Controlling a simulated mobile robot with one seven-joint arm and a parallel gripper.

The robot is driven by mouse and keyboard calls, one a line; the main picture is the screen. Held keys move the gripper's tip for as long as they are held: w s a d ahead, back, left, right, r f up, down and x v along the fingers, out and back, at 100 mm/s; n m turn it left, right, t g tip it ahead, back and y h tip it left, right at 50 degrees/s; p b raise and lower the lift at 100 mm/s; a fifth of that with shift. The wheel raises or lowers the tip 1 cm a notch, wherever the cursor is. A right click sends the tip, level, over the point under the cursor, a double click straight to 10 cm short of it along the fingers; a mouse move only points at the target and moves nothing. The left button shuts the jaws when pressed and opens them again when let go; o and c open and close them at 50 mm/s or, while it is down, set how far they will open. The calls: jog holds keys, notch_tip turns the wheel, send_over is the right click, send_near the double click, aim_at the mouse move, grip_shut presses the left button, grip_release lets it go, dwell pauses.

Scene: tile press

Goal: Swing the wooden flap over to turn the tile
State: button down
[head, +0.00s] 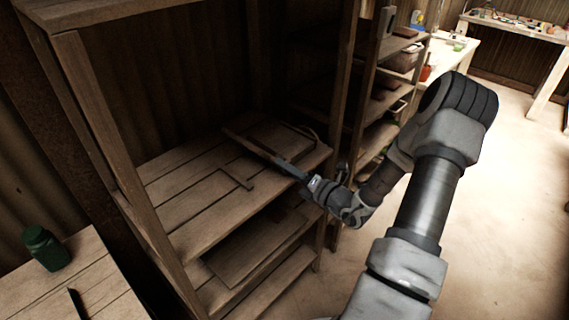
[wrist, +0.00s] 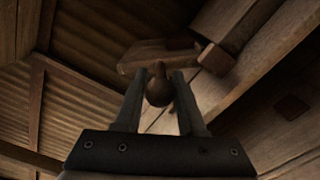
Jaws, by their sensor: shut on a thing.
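My gripper (wrist: 158,82) is shut on a rounded wooden knob (wrist: 158,92), which sits between its two fingers in the wrist view. Behind the knob is a flat wooden piece (wrist: 150,56), seemingly the flap. In the head view my gripper (head: 287,166) reaches in over the shelf from the right, at the near end of a narrow, dark-edged wooden board (head: 246,142). This board looks raised and seen nearly edge-on, and is likely the same flap. I cannot make out the tile.
The wooden shelf board (head: 165,185) carries a low frame with a short bar (head: 237,180) left of my gripper. Shelf posts (head: 105,125) rise around it. A green jar (head: 45,248) stands on a table at lower left. Open floor (head: 500,220) lies to the right.

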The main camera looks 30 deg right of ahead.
jog(key=w+d+r+m+p, duration=0.2)
jog(key=d+m+p, duration=0.5)
jog(key=m+p, duration=0.3)
jog(key=shift+w+d+m, duration=0.15)
jog(key=shift+w+m, duration=0.15)
jog(key=shift+m, duration=1.3)
jog(key=shift+d+f, duration=0.1)
dwell(0.4)
jog(key=c, duration=0.5)
grip_release()
jog(key=shift+s, duration=0.1)
jog(key=b+v, duration=0.1)
jog(key=v, duration=1.6)
jog(key=shift+b, duration=0.35)
